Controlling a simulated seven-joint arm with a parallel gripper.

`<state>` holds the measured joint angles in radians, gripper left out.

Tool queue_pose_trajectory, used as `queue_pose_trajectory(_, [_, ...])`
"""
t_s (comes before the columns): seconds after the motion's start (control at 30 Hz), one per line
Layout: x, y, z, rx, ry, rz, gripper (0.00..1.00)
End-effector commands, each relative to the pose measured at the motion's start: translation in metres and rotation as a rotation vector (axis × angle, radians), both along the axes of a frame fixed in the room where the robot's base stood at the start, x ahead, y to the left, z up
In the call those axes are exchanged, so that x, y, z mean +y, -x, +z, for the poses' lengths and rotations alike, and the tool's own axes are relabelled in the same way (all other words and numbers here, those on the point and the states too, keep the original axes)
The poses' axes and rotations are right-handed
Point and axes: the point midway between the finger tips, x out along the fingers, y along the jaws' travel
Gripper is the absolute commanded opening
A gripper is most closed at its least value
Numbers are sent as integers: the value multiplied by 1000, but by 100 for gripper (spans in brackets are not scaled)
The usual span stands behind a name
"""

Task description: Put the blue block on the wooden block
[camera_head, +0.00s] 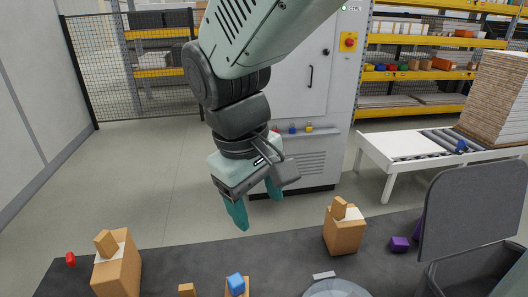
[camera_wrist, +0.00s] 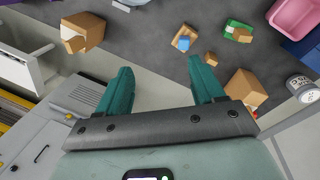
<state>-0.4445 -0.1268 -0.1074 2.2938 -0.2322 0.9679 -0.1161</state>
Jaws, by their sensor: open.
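The blue block (camera_head: 236,284) is at the bottom edge of the head view, tilted. A light wooden piece (camera_head: 245,292) shows around and below it; I cannot tell whether the blue block rests on it or leans against it. In the wrist view, the blue block (camera_wrist: 183,43) overlaps the wooden piece (camera_wrist: 190,34). A separate small wooden block (camera_head: 187,290) lies left of them; it also shows in the wrist view (camera_wrist: 211,58). My gripper (camera_head: 256,205) is open and empty, well above the table's far side, with its teal fingers (camera_wrist: 163,88) apart and touching nothing.
Cardboard boxes stand on the dark table (camera_head: 290,262), left (camera_head: 118,275) and right (camera_head: 343,236). A red piece (camera_head: 70,259) and a purple block (camera_head: 399,244) lie farther out. A grey panel (camera_head: 472,210) stands at right. A pink bin (camera_wrist: 295,16) and green item (camera_wrist: 238,31) show in the wrist view.

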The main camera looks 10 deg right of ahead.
Motion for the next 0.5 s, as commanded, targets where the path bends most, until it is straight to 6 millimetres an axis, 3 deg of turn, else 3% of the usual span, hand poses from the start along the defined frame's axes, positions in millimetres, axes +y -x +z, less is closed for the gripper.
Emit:
queue_pose_trajectory(0.03, [-12,10,17,-63,-55,-75,68])
queue_pose_trajectory(0.2, [-38,43,53,-246,-198,-290,68])
queue_pose_trajectory(0.5, [-52,78,77,-437,-310,-480,68])
